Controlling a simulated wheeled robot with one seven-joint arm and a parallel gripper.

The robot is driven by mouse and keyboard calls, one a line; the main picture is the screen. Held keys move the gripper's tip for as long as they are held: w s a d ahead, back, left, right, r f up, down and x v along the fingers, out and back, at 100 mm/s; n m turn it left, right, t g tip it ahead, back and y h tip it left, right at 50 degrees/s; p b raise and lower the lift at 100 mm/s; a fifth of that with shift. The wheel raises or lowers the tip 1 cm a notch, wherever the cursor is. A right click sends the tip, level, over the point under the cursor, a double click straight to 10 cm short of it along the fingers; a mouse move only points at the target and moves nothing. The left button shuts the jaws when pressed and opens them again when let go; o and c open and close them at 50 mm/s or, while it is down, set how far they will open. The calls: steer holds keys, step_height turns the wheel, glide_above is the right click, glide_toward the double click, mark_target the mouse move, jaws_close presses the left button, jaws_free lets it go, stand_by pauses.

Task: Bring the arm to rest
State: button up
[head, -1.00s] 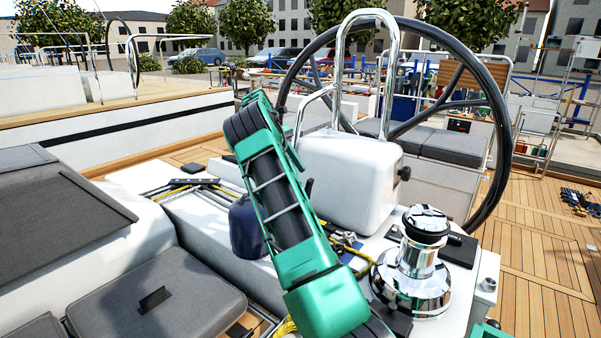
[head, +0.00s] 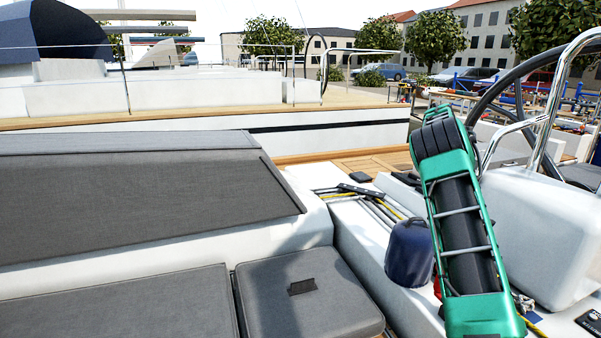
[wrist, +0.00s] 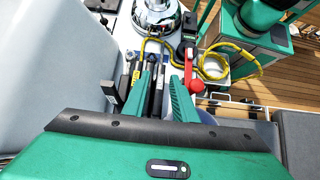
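My green arm stands in front of the white console (head: 545,225) in the head view, and its end is out of sight there. In the wrist view my gripper (wrist: 160,88) shows two green fingers apart, with a gap between them. Dark, slim parts show in that gap, below the fingers. I see no object clearly held.
A chrome winch (wrist: 157,14) stands just beyond the fingers. In the head view, a dark blue bag-like object (head: 409,252) stands beside my arm. Grey cushions (head: 305,290) lie at front left. The steering wheel (head: 490,95) and chrome rail (head: 552,100) rise at right.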

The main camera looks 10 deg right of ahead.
steer(key=s+a+r+m+t+y, duration=0.1)
steer(key=s+a+r+m+t, duration=0.15)
steer(key=s+a, duration=0.45)
steer(key=s+a+r+m+t+y, duration=0.1)
steer(key=s+a+m+t, duration=0.15)
steer(key=s+a, duration=0.45)
steer(key=s+a+f+t, duration=0.1)
steer(key=s+a+f, duration=0.2)
steer(key=s, duration=0.3)
steer(key=s+a+f+m+t, duration=0.1)
steer(key=s+a+f, duration=0.2)
steer(key=s+a, duration=0.2)
steer(key=s+a+f+m+t+h, duration=0.1)
steer(key=s+a+f, duration=0.2)
steer(key=s, duration=0.6)
steer(key=shift+a+t, duration=0.4)
steer(key=shift+a, duration=0.25)
